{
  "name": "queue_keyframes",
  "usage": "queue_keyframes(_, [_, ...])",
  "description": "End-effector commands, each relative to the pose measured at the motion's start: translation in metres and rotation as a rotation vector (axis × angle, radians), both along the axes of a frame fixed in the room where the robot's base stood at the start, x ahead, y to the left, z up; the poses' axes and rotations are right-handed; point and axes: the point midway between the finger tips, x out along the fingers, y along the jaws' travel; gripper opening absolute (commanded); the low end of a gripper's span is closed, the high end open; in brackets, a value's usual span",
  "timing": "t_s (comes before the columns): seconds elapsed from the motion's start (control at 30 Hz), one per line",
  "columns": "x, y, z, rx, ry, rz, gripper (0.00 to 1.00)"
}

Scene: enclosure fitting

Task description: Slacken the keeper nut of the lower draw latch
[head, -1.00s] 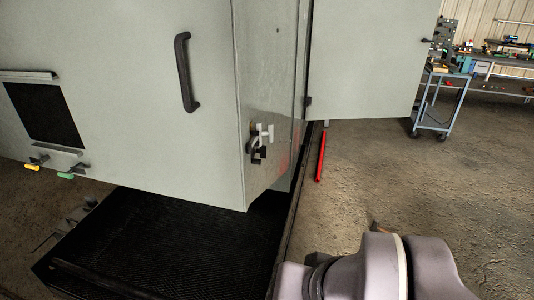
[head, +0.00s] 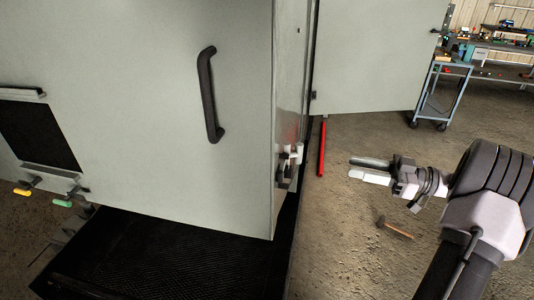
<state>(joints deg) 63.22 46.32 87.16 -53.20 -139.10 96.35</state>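A draw latch (head: 284,167) sits low on the narrow side face of the grey enclosure, near its front corner. It is seen edge-on, and its keeper nut is too small to make out. My gripper (head: 370,171) is to the right of the latch, clear of the enclosure, over the concrete floor. Its two pale fingers point left toward the enclosure, with a gap between them and nothing held.
The enclosure front (head: 150,120) has a black handle (head: 209,95). An open grey door (head: 375,60) stands behind. A red bar (head: 322,149) is beside the enclosure. A hammer (head: 396,228) lies on the floor. A blue cart (head: 446,90) stands at the back right.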

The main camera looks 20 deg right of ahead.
Motion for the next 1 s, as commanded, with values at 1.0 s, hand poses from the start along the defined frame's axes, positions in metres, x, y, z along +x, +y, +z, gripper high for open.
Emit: queue_keyframes(1.0, [0.069,0.144,-0.021,-0.007,0.028,0.082,0.32])
